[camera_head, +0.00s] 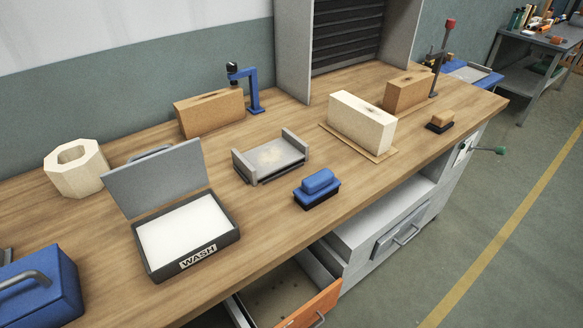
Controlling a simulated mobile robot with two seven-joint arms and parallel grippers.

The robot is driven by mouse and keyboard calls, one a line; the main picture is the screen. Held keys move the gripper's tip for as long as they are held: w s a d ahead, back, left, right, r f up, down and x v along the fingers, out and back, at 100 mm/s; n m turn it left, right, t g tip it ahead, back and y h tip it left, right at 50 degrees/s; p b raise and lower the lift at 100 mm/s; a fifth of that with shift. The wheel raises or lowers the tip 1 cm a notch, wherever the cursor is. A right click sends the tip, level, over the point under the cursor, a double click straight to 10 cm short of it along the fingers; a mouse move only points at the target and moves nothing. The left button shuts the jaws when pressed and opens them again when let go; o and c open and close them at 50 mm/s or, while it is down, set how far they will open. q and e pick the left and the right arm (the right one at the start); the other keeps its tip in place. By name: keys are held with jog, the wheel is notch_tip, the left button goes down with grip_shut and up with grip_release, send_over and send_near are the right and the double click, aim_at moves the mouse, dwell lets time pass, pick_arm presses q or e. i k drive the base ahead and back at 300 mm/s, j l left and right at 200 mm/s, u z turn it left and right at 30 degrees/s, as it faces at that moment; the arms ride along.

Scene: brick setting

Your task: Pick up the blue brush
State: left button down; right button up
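The blue brush (317,187) lies on the wooden workbench (262,215) near its front edge. It has a blue handle on top and dark bristles below, resting on the bench top. It stands just right of and in front of a grey metal tray. Nothing touches it or covers it. Neither of my grippers shows in the head view.
A black WASH box (197,262) with a raised grey lid stands left of the brush. The grey tray (270,157) is behind it. A cream brick (361,122) sits right on a board. Below the bench, an orange-fronted drawer (312,306) stands open. A second brush (440,121) lies farther right.

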aim_at(318, 187)
jog(key=u, duration=1.1)
jog(key=l+u, duration=0.4)
jog(key=k+l+u, duration=0.1)
jog(key=l+u, duration=0.25)
jog(key=k+l+u, duration=0.15)
jog(key=l+u, duration=0.25)
jog(key=k+l+u, duration=0.2)
jog(key=l+u, duration=0.2)
